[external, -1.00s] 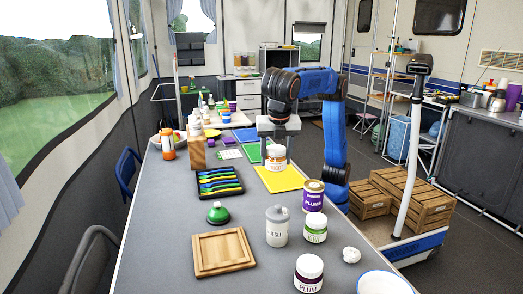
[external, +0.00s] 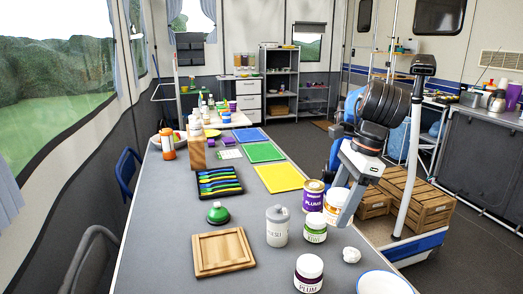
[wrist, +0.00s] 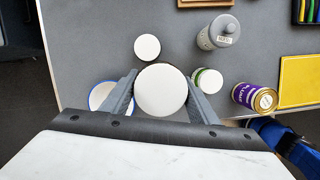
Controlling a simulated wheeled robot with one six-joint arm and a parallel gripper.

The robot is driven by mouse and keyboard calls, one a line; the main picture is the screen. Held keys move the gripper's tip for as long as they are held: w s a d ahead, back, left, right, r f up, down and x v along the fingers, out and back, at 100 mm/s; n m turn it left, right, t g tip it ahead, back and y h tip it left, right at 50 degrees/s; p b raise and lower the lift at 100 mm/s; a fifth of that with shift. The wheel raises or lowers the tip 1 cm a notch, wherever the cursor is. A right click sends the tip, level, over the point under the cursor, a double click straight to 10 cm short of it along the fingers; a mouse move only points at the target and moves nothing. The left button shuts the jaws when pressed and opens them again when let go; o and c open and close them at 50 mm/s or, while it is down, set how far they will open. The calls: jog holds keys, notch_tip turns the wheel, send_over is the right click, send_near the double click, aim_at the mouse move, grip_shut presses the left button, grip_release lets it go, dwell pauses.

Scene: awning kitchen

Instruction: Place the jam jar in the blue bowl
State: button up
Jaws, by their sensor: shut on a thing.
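My gripper (external: 343,197) is shut on a white-lidded jam jar (external: 332,206) with an orange label. It holds the jar upright above the right side of the table. In the wrist view the jar's lid (wrist: 161,90) shows between the two fingers. The blue-rimmed bowl (external: 384,284) has a pale inside and stands at the near right table edge, cut off by the picture's bottom. In the wrist view the bowl (wrist: 98,92) is left of the held jar, partly hidden by a finger.
Close by stand a plums can (external: 313,197), a green-labelled jar (external: 316,229), a plum jar (external: 309,274), a grey shaker (external: 277,227) and a small white lump (external: 351,255). A wooden board (external: 223,252) lies left. The yellow mat (external: 279,178) is bare.

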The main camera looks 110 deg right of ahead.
jog(key=s+a+f+n+y, duration=0.1)
jog(key=s+a+n, duration=0.2)
jog(key=a+n, duration=0.15)
jog(key=s+a+n+y, duration=0.1)
jog(key=s+a+n, duration=0.25)
jog(key=a, duration=0.25)
notch_tip(320, 180, down, 10)
jog(key=m, duration=0.1)
jog(key=shift+a+r, duration=0.15)
jog(key=shift+a, duration=0.05)
jog(key=shift+s+f, duration=0.1)
jog(key=shift+f, duration=0.55)
jog(key=o, duration=1.3)
jog(key=shift+o, duration=0.2)
jog(key=shift+r, duration=0.15)
